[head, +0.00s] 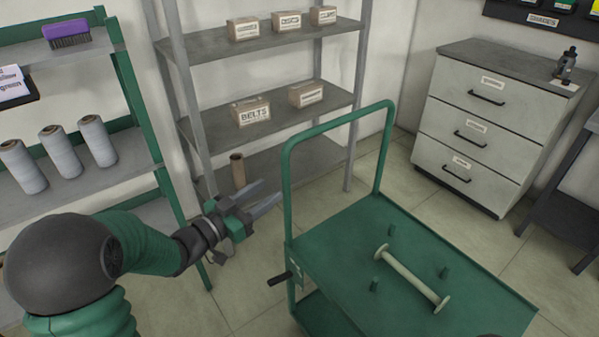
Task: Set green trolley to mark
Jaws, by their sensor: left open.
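The green trolley (350,232) stands on the tiled floor at centre right, with its upright push handle frame (340,123) at its left end. A pale bobbin (411,278) lies on its top deck among short green pegs. A black lever or knob (280,278) sticks out at the trolley's lower left corner. My left gripper (262,200) is open and empty, left of the handle frame and apart from it. No floor mark can be made out. My right gripper is not in view.
A grey shelf unit (270,130) with labelled boxes stands behind. A green rack (150,160) with white spools (60,160) is at left. A drawer cabinet (480,125) stands at back right, a dark bench (570,215) at the right edge. Some floor shows between trolley and cabinet.

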